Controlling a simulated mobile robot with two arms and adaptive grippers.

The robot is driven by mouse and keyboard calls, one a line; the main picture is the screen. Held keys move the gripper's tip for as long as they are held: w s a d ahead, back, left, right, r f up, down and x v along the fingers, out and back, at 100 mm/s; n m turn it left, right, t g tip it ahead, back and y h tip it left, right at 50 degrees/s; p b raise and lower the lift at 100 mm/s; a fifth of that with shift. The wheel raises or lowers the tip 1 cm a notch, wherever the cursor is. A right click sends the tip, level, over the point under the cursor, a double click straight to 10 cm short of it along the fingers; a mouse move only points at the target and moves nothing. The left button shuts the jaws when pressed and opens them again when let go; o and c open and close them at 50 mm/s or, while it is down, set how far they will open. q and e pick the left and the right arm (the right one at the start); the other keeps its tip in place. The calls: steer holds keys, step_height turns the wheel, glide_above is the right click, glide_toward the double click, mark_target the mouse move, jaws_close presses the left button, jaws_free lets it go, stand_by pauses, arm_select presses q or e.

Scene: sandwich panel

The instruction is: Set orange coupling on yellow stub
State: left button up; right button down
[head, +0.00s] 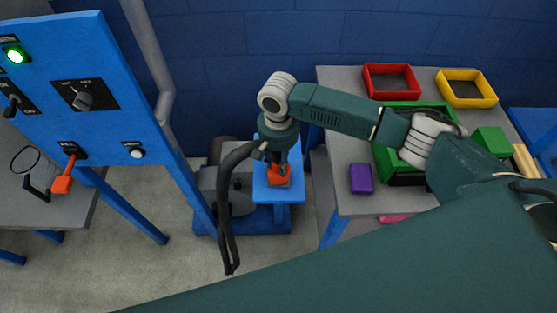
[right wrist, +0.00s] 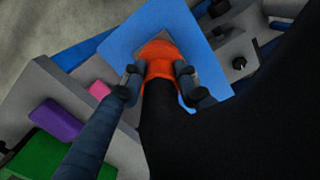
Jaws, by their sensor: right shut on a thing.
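The orange coupling (head: 279,181) is over the top of a small blue stand (head: 262,194), in the middle of the head view. It also shows in the right wrist view (right wrist: 160,62), between my fingers. My right gripper (head: 278,166) reaches down from above and is shut on the coupling. A thick black hose (head: 222,222) hangs beside it, and in the right wrist view it runs up to the coupling. A yellow stub does not show; the coupling and gripper cover the middle of the stand. I cannot tell whether the coupling touches it. My left gripper is not in view.
A blue control panel (head: 50,115) with knobs, a green lamp and an orange-handled lever (head: 62,183) stands at the left. A grey table (head: 345,150) at the right holds red (head: 366,82), yellow (head: 443,90) and green trays and a purple block (head: 361,179).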

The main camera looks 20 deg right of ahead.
steer(key=shift+f, duration=0.35)
steer(key=c, duration=1.2)
jaws_free()
step_height(320, 180, up, 12)
steer(key=shift+f, duration=0.1)
